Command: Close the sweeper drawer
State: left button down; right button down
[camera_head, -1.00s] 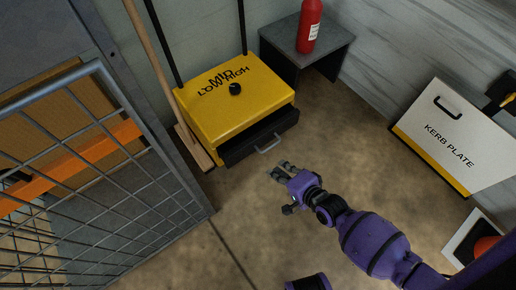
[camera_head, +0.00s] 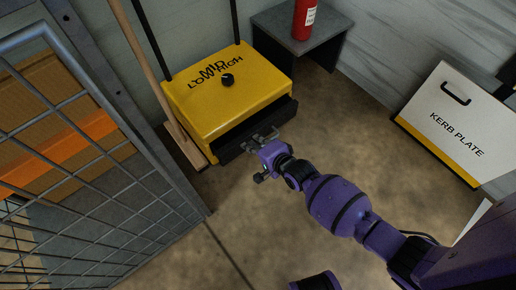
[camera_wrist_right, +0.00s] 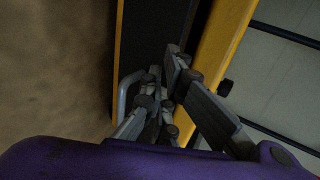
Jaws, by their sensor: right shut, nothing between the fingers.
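The yellow sweeper (camera_head: 225,105) stands against the wall, with a dial on its top. Its black drawer (camera_head: 283,117) is at the lower front and appears to stick out from the body; how far is hard to tell. My right gripper (camera_head: 262,135) is shut and empty, at the drawer's front; contact is not clear. In the right wrist view, the shut fingers (camera_wrist_right: 172,72) overlap the black drawer (camera_wrist_right: 150,35), beside its grey handle (camera_wrist_right: 124,92). The yellow body (camera_wrist_right: 218,50) shows to the right. My left gripper is out of view.
A wooden-handled broom (camera_head: 145,75) leans left of the sweeper, near a wire mesh gate (camera_head: 75,190). A small dark table (camera_head: 325,33) carrying a red extinguisher (camera_head: 305,18) stands behind. A kerb plate case (camera_head: 458,125) is at right. The floor in front is clear.

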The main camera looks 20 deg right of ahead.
aim_at(243, 134)
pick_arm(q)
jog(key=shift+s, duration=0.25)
pick_arm(e)
jog(key=shift+w, duration=0.1)
